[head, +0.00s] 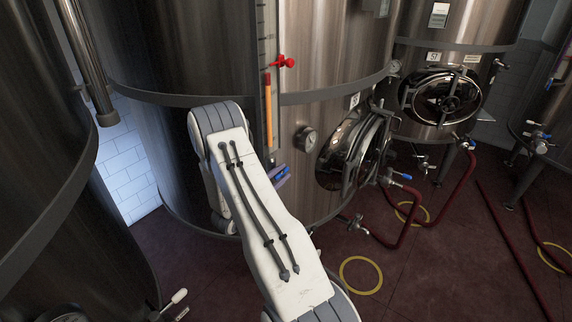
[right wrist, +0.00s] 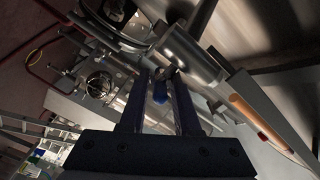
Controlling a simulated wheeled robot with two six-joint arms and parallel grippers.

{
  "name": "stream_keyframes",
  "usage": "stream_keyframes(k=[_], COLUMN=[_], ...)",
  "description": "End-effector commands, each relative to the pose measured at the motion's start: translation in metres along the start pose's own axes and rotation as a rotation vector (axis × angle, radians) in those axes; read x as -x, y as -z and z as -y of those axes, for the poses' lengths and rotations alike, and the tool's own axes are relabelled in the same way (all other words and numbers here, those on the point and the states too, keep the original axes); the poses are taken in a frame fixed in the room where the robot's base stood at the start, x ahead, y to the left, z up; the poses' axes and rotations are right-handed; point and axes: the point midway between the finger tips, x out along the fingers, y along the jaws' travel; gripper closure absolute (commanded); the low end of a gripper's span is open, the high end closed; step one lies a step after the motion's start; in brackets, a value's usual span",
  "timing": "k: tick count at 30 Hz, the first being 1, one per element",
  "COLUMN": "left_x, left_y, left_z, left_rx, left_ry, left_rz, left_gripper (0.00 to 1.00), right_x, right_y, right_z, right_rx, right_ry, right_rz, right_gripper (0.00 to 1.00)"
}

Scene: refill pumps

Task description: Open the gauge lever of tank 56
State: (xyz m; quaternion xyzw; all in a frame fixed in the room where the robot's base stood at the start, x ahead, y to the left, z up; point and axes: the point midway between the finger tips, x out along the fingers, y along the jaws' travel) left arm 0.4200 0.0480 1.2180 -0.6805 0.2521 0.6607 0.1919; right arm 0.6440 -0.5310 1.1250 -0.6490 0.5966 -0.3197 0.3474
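The steel tank (head: 320,50) in the middle carries an upright gauge with an orange column (head: 268,112). Its small number plate (head: 354,101) is too blurred to read. The gripper is open. My left gripper is not in view.
A round dial (head: 307,139) and a steel manhole door (head: 357,150) stand right of the gauge. Another tank (head: 455,30) stands at the back right, and a large one (head: 45,130) at the near left. Red hoses (head: 465,185) and yellow rings (head: 361,275) lie on the floor.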

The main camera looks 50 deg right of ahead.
Motion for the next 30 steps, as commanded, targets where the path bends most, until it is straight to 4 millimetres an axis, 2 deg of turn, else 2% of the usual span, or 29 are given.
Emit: stream_keyframes(k=[1, 6, 16, 17, 18, 19, 26, 30], left_x=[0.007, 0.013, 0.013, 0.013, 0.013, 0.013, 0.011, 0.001], left_y=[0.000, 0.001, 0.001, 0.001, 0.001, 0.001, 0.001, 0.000], left_z=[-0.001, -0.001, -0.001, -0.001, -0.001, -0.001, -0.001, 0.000], left_rx=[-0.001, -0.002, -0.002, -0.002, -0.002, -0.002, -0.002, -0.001], left_ry=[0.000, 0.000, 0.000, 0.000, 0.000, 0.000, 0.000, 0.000], left_rz=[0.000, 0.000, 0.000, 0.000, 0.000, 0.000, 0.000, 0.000], left_gripper=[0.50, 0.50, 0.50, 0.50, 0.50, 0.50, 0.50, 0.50], right_x=[-0.008, -0.024, -0.027, -0.027, -0.027, -0.027, -0.027, -0.027], right_y=[0.003, 0.001, -0.001, -0.001, -0.001, -0.001, -0.001, -0.002], right_z=[0.002, 0.001, 0.000, 0.000, 0.000, 0.000, -0.001, -0.003], right_rx=[0.001, 0.002, 0.002, 0.002, 0.002, 0.002, 0.002, 0.002], right_ry=[-0.003, 0.000, 0.000, 0.000, 0.000, 0.000, 0.003, 0.021], right_rz=[-0.003, 0.000, 0.001, 0.001, 0.001, 0.001, 0.000, -0.012], right_gripper=[0.69, 0.69, 0.69, 0.77, 0.92, 1.00, 1.00, 1.00])
